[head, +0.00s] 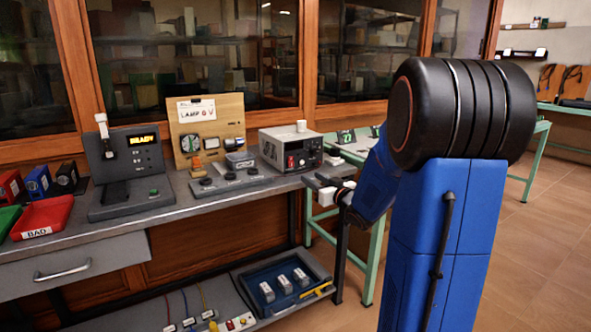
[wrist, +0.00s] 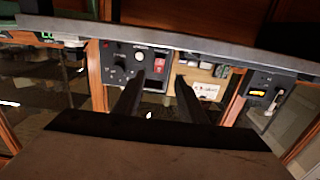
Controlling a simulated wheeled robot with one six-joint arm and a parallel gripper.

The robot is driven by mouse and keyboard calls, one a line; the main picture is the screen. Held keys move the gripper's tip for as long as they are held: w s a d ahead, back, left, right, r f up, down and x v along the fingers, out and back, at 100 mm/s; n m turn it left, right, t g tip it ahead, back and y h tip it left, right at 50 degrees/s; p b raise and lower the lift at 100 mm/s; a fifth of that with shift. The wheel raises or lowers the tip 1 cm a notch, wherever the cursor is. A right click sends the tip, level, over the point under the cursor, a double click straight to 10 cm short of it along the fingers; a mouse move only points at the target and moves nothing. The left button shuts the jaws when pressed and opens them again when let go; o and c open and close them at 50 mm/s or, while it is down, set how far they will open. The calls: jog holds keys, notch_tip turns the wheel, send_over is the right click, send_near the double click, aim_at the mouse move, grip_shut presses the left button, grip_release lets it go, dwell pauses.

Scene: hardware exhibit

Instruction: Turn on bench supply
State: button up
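The bench supply (head: 268,152) is a grey box with a dark front panel, standing at the right end of the metal bench. A red switch (head: 293,161) shows on its front, and a white cup-like thing sits on top. In the wrist view, which is upside down, the bench supply (wrist: 122,72) shows knobs, and the red switch (wrist: 158,65) lies roughly between my fingers. My gripper (head: 322,186) is open and empty, in front of and to the right of the supply, apart from it. Whether the switch is on or off cannot be told.
The grey bench (head: 205,193) carries a wooden lamp board (head: 207,125), a dark test station (head: 135,165) with a lit display, and a red bin (head: 42,216). A lower shelf holds a blue tray (head: 262,276). Glass-fronted cabinets stand behind. Open floor lies at the right.

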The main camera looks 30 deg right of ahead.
aim_at(292, 165)
jog(key=w, duration=1.2)
jog(key=shift+w+a, duration=0.25)
jog(key=shift+w, duration=0.05)
